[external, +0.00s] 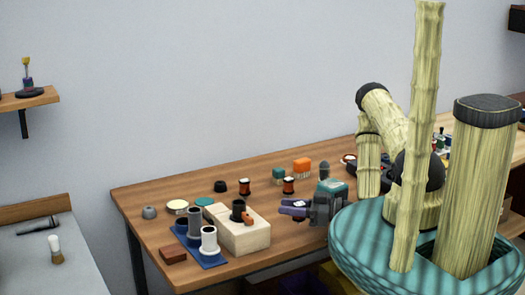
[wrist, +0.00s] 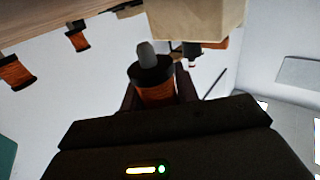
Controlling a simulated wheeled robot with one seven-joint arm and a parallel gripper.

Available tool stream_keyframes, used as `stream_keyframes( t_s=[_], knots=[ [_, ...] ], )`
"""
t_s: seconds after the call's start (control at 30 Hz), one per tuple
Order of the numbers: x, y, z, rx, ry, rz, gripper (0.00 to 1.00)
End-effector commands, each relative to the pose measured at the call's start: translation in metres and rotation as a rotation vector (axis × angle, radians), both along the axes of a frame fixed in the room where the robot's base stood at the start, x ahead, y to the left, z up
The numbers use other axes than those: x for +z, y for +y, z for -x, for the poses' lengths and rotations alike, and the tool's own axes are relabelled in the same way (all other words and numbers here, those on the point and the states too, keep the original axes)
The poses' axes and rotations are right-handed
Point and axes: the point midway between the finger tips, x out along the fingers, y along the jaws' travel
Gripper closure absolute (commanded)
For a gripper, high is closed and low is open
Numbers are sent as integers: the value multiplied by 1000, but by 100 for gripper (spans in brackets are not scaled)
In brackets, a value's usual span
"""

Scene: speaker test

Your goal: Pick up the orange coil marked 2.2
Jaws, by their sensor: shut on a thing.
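My gripper (external: 290,208) is in front of the rear coils in the external view, its purple fingers pointing left. In the wrist view it is shut on an orange coil (wrist: 155,92) with a black flange and a grey core end, seated between the dark fingers. No marking on this coil can be read. I cannot make out the held coil in the external view. Two other orange coils with dark ends stand on the table, a left one (external: 245,184) and a right one (external: 288,186); both also show at the left of the wrist view (wrist: 77,38) (wrist: 16,72).
A pale block (external: 245,235) with a black cylinder (external: 238,210) and a small orange thing (external: 248,219) is left of my gripper. A blue tray (external: 205,260) with grey and white spools lies beside it. Orange and green boxes (external: 302,167) (external: 279,175) stand behind.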

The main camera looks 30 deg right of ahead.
Motion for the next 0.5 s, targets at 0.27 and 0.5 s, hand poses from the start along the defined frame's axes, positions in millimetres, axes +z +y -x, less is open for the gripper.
stream_keyframes(
  t_s=[0.27, 0.5],
  knots=[
    [46, 0, 0, -1, 0, 0, 92],
    [66, 0, 0, 0, 1, -1, 92]
  ],
)
